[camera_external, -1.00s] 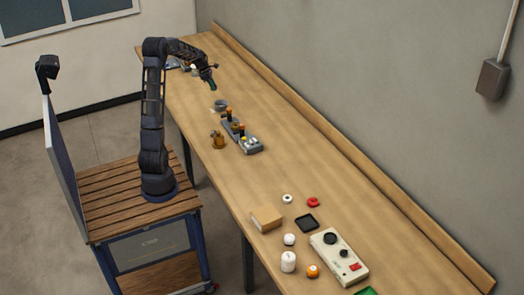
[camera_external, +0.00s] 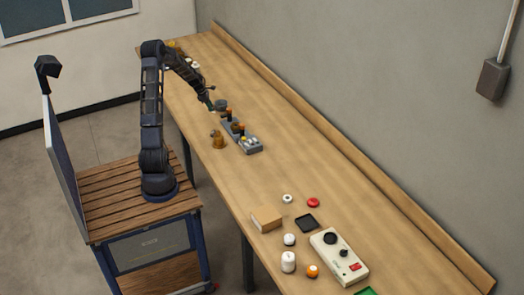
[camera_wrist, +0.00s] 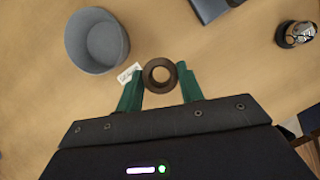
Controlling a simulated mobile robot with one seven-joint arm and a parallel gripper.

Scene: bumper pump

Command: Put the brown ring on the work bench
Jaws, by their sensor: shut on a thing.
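The brown ring (camera_wrist: 159,75) shows in the wrist view between the two green fingertips of my gripper (camera_wrist: 160,80), which is shut on it. The ring is too small to make out in the external view. I cannot tell exactly how high the ring is above the bench top.
The grey cup (camera_wrist: 97,40) stands left of the ring in the wrist view. A grey control box with levers (camera_external: 241,136) and a brass-coloured part (camera_external: 217,140) stand nearby. A beige panel (camera_external: 339,256) and small parts lie farther right.

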